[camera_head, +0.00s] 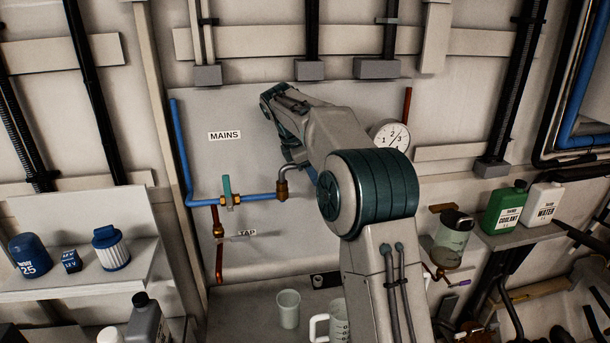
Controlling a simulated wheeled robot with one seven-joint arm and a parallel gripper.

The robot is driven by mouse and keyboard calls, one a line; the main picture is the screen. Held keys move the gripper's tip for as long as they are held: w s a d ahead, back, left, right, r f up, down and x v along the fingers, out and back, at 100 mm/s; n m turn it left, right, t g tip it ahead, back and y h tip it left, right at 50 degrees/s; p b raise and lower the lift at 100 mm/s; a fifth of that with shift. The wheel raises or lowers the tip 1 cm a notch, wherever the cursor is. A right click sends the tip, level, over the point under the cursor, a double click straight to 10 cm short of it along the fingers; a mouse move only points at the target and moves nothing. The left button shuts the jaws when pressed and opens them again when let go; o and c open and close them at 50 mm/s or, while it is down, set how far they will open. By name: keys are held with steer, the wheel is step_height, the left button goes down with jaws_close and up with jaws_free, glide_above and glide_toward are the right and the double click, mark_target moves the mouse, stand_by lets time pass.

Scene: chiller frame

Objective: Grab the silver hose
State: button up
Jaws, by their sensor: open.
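A short silver hose (290,169) curves up and to the right out of a brass fitting (282,191) at the right end of the blue pipe. Its other end goes out of sight behind my arm. My arm rises from the bottom, bends at a large teal joint and reaches to the upper left, with its wrist part folded down just above the hose. My gripper's fingers are hidden behind the arm, so I cannot tell whether they touch the hose.
A blue pipe with a teal-handled valve (227,190) and a copper pipe run along the panel. A gauge (390,137) is right of my arm. Cups and a jug stand below. Shelves at both sides hold a filter (110,248), a green coolant jug (504,208) and a white water jug (542,206).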

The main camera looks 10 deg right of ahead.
jaws_close()
steer(key=shift+r, duration=0.15)
